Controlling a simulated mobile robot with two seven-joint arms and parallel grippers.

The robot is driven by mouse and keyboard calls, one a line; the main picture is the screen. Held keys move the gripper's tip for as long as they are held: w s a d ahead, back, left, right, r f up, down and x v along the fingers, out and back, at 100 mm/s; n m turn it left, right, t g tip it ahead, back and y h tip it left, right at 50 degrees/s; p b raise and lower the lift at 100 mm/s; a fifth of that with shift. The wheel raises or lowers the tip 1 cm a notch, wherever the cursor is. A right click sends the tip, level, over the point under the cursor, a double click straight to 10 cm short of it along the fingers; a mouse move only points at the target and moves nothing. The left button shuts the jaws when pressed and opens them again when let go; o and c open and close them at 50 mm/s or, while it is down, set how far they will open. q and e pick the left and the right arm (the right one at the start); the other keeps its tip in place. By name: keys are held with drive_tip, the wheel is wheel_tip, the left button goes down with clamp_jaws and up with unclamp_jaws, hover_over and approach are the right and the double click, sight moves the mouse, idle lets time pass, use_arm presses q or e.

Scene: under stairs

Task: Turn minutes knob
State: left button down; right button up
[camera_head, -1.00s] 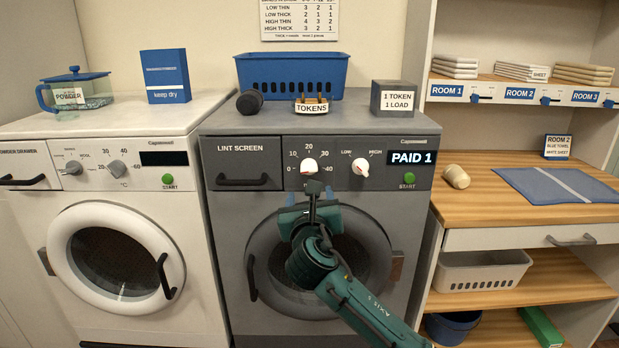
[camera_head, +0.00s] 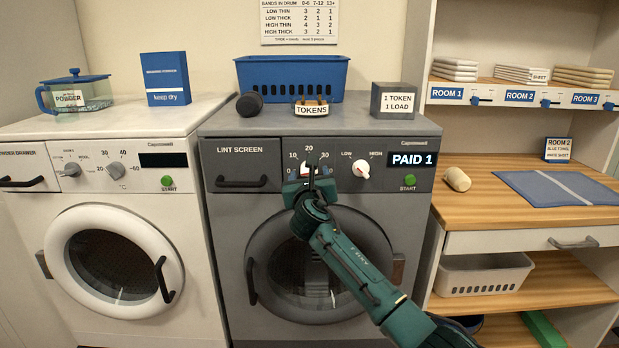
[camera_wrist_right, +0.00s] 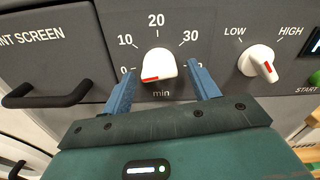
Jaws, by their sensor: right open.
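The minutes knob (camera_wrist_right: 158,64) is white with a red mark low on its face and "min" printed under it, on the grey dryer's panel (camera_head: 255,190). Its dial reads 0, 10, 20, 30 around it. My right gripper (camera_wrist_right: 160,80) is open, with one blue finger on each side of the knob's lower part; I cannot tell whether either finger touches it. In the head view my right gripper (camera_head: 308,180) partly hides the knob. My left gripper is not in view.
The LOW/HIGH knob (camera_wrist_right: 257,62) is close to the right of my right finger. A lint screen handle (camera_wrist_right: 45,95) protrudes at left. The display (camera_head: 411,160) reads PAID 1, above a green start button (camera_head: 409,181). The dryer door (camera_head: 300,262) lies below.

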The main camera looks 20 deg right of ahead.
drive_tip(key=c, duration=1)
